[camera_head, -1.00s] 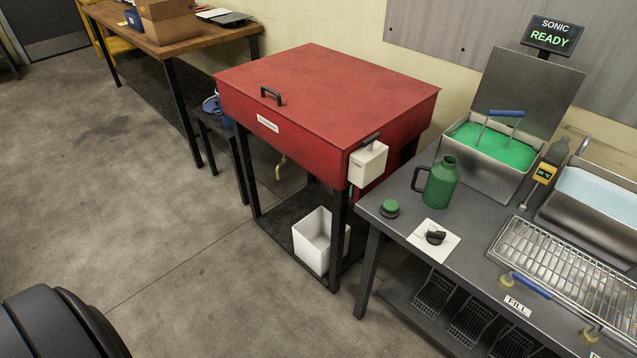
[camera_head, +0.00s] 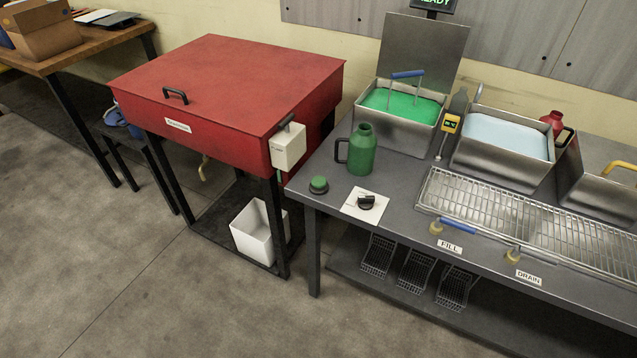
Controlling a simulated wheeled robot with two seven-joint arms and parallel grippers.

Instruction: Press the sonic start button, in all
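A round green button (camera_head: 319,184) on a dark base sits at the left front corner of the steel bench (camera_head: 402,190). Just right of it is a black rotary knob (camera_head: 366,202) on a white plate. Behind them stands the tank of green liquid (camera_head: 402,103), its lid raised and a blue-handled basket in it. The sonic display (camera_head: 434,5) is cut off by the top edge; part of its green text shows. The pictures do not label which control is the sonic start button. Neither of my grippers is in view.
A green jug (camera_head: 362,150) stands close behind the button and knob. A red cabinet (camera_head: 229,88) with a white box (camera_head: 288,147) on its side adjoins the bench's left. A wire rack (camera_head: 480,202) lies right. Floor (camera_head: 190,300) in front is clear.

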